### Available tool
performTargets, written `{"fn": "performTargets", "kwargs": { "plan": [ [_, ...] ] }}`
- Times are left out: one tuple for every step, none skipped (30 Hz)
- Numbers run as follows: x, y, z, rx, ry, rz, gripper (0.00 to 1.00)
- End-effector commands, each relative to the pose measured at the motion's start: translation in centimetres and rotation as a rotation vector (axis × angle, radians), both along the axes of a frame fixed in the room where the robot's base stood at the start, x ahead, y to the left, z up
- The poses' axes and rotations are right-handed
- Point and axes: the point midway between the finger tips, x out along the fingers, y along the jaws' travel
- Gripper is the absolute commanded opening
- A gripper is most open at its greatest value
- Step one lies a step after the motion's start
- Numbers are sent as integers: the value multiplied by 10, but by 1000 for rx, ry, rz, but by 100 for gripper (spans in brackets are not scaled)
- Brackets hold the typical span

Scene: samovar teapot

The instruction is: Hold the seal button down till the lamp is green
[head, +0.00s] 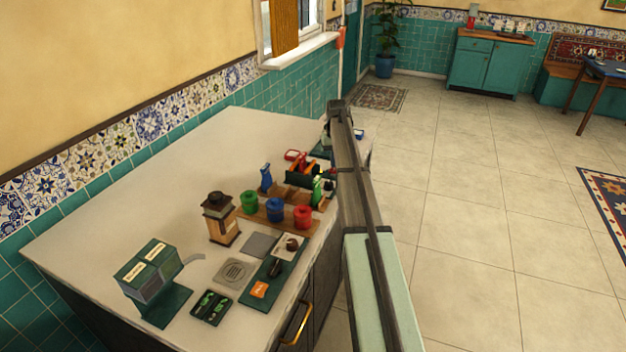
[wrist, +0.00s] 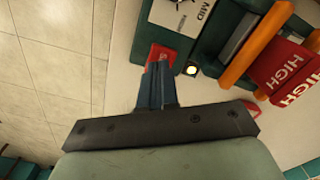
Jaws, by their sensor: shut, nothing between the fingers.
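In the wrist view my gripper (wrist: 160,75) is shut and empty, its fingertips over a red piece (wrist: 163,53), probably the seal button. The fingers cover much of it, so I cannot tell whether it is pressed down. A small round lamp (wrist: 191,70) in a dark mount sits just right of the fingertips. It looks pale white-yellow, not green. In the head view my arm hides the gripper, the button and the lamp at the counter's far right end.
In the head view the counter (head: 120,200) carries red, blue and green canisters (head: 275,210) and a grinder (head: 220,220). Open floor lies right.

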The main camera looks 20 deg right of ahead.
Motion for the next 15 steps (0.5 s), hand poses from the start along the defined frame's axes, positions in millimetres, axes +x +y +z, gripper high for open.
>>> {"fn": "performTargets", "kwargs": {
  "plan": [
    [0, 0, -1, 0, 0, 0, 0],
    [0, 0, -2, 0, 0, 0, 0],
    [0, 0, -3, 0, 0, 0, 0],
    [0, 0, -4, 0, 0, 0, 0],
    [0, 0, -5, 0, 0, 0, 0],
    [0, 0, -6, 0, 0, 0, 0],
    [0, 0, -7, 0, 0, 0, 0],
    [0, 0, -7, 0, 1, 0, 0],
    [0, 0, -9, 0, 1, 0, 0],
    [0, 0, -10, 0, 1, 0, 0],
    [0, 0, -10, 0, 1, 0, 0],
    [0, 0, -11, 0, 1, 0, 0],
    [0, 0, -12, 0, 1, 0, 0],
    [0, 0, -13, 0, 1, 0, 0],
    [0, 0, -14, 0, 1, 0, 0]
  ]
}}
